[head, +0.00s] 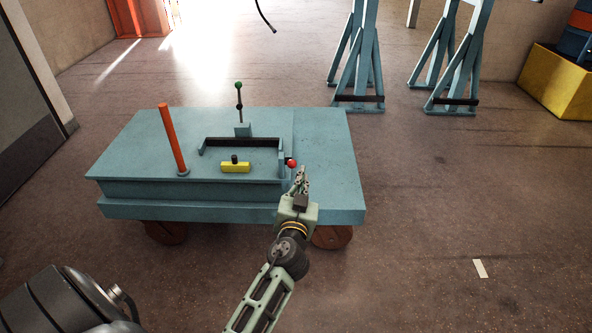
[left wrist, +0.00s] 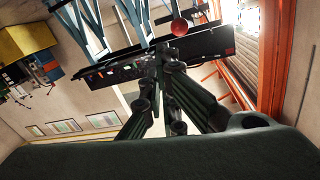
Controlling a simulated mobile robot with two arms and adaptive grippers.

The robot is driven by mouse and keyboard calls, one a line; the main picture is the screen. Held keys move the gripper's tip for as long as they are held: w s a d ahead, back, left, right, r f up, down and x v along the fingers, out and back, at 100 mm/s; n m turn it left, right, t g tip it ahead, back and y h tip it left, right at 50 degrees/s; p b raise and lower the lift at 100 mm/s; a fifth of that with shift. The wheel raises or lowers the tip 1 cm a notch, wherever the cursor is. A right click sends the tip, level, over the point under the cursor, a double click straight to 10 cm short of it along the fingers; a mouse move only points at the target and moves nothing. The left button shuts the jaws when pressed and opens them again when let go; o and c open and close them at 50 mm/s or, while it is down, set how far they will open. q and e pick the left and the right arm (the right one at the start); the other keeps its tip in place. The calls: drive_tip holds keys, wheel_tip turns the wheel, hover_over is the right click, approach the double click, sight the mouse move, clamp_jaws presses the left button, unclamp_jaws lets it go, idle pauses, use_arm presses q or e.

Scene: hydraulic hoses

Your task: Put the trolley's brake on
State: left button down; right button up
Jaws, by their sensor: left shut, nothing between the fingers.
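The blue trolley (head: 322,135) stands on brown wheels in the middle of the head view. A red ball knob (head: 291,163) sits at the right end of a low frame on its top. A lever with a green ball (head: 238,86) stands upright behind that frame. My left gripper (head: 302,173) is shut and empty, its fingertips just right of the red knob. In the left wrist view the red knob (left wrist: 180,27) shows just past the closed fingers (left wrist: 160,50). I cannot tell whether they touch it. My right gripper is not in view.
An orange post (head: 172,138) rises from the trolley's left part. A yellow block with a black knob (head: 235,167) lies before the frame. Blue stands (head: 365,60) and a yellow box (head: 556,85) are at the back right. The floor right of the trolley is mostly clear.

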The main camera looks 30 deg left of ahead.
use_arm(q)
drive_tip(key=shift+n+t+y, duration=0.3)
drive_tip(key=shift+n+y, duration=0.2)
drive_tip(key=shift+y, duration=0.4)
drive_tip(key=r, duration=0.1)
drive_tip(key=a+r, duration=0.1)
drive_tip(key=r, duration=0.2)
drive_tip(key=shift+s+a+r, duration=0.3)
drive_tip(key=shift+a+r, duration=0.05)
drive_tip(key=shift+r, duration=0.05)
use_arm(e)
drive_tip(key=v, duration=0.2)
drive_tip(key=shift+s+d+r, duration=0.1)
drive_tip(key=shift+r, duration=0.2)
use_arm(q)
drive_tip(key=r, duration=0.1)
hover_over(292, 163)
drive_tip(key=w+d, duration=0.1)
drive_tip(key=d, duration=0.1)
drive_tip(key=f, duration=0.2)
drive_tip(key=s+f+b, duration=0.1)
drive_tip(key=f, duration=0.1)
drive_tip(key=shift+s+a, duration=0.15)
drive_tip(key=shift+s, duration=0.05)
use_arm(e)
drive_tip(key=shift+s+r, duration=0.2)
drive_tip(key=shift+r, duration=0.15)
